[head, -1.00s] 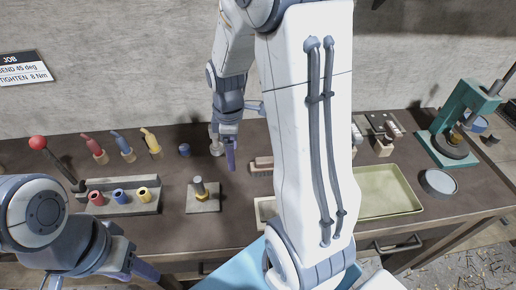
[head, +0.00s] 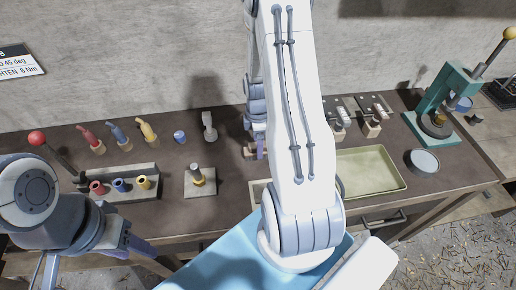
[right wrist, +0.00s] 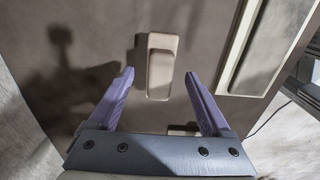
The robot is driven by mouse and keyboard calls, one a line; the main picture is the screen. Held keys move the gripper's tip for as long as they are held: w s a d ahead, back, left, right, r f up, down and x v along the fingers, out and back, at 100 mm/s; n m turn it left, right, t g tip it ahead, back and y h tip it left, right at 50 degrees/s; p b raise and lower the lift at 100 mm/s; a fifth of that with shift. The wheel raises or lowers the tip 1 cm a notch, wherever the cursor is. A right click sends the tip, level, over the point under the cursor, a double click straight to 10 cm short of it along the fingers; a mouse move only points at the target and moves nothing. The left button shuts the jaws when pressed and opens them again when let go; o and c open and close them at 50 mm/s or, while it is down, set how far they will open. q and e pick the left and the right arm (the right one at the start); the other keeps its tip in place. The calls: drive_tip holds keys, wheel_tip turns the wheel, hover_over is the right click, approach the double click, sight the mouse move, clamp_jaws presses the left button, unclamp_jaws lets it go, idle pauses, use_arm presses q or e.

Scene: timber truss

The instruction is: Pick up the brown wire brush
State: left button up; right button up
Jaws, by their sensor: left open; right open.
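The brown wire brush (head: 249,152) lies on the bench behind my right arm, partly hidden by my right gripper (head: 259,147). In the right wrist view, a brown block with a paler raised top, which looks like the brush (right wrist: 160,69), lies beyond and between the fingertips. My right gripper (right wrist: 158,84) is open and empty there, with its fingers apart from the block. Bristles cannot be made out in that view. My left gripper (head: 142,247) is open and empty at the front left, far from the brush.
A green tray (head: 372,168) lies to the right, partly behind my right arm. A bolt block (head: 201,184) and a holder with coloured sockets (head: 124,196) stand to the left. Several coloured-handled tools stand at the back left. A green press (head: 437,118) stands at the right.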

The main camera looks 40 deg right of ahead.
drive_tip(key=shift+f, duration=1.25)
clamp_jaws()
drive_tip(key=shift+r, duration=0.1)
wheel_tip(320, 180, up, 10)
drive_tip(key=shift+b, duration=0.75)
